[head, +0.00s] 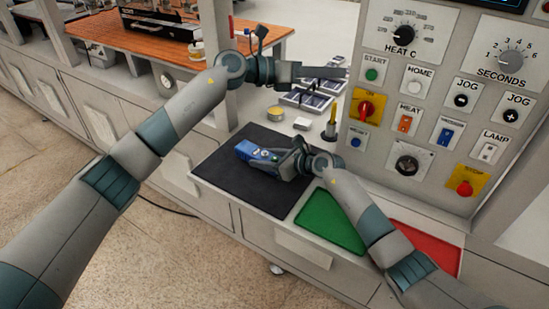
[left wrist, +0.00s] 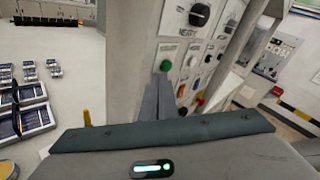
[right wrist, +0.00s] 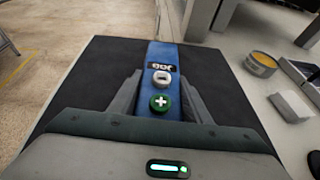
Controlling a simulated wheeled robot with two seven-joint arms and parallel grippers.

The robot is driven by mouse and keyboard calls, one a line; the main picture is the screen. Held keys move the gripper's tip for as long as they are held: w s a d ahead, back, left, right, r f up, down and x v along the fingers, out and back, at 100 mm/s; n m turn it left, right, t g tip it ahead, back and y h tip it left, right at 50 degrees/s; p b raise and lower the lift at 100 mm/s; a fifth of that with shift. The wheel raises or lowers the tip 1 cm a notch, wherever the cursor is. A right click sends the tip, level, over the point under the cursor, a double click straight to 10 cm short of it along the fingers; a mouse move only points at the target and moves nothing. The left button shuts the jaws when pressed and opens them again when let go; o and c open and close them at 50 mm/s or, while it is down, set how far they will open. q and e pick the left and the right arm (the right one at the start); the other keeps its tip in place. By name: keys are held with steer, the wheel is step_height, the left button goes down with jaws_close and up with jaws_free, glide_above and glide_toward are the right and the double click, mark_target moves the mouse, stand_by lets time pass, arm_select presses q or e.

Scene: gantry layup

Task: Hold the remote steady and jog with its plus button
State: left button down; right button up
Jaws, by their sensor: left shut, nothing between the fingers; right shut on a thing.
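The blue remote (head: 258,153) is at the black mat (head: 225,178); I cannot tell whether it touches the mat. My right gripper (head: 281,160) is shut around its sides. In the right wrist view the remote (right wrist: 162,55) shows a white minus button (right wrist: 161,78) and, nearer the palm, a green plus button (right wrist: 160,103), both uncovered between the fingers. My left gripper (head: 344,73) is shut and empty, up by the control panel, apart from the remote. In the left wrist view its closed fingers (left wrist: 160,82) point towards the panel near the green START button (left wrist: 165,66).
The upright control panel (head: 425,140) has knobs, JOG buttons and a red STOP button (head: 464,188). Green (head: 330,222) and red (head: 428,243) pads lie at the front. A yellow tin (head: 275,113), a white block (head: 302,124) and dark trays (head: 305,101) sit behind the mat.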

arm_select(q)
steer(key=w+a+r+n+t+h, duration=0.3)
steer(key=w+r+n+t, duration=0.1)
steer(key=r+n+t, duration=0.55)
steer(key=w+a+n+t+y, duration=0.7)
steer(key=a+n+y, duration=0.1)
steer(key=n, duration=0.7)
steer(key=a+f+n+g+y, duration=0.3)
steer(key=f+n+g+y, duration=0.3)
steer(key=f, duration=0.8)
steer(key=s+f+n+g, duration=0.2)
steer(key=s+f+g, duration=0.3)
steer(key=s+f, duration=0.4)
step_height(320, 180, down, 2)
steer(key=shift+f+y, duration=0.25)
steer(key=shift+y, duration=0.15)
steer(key=shift+f, duration=0.1)
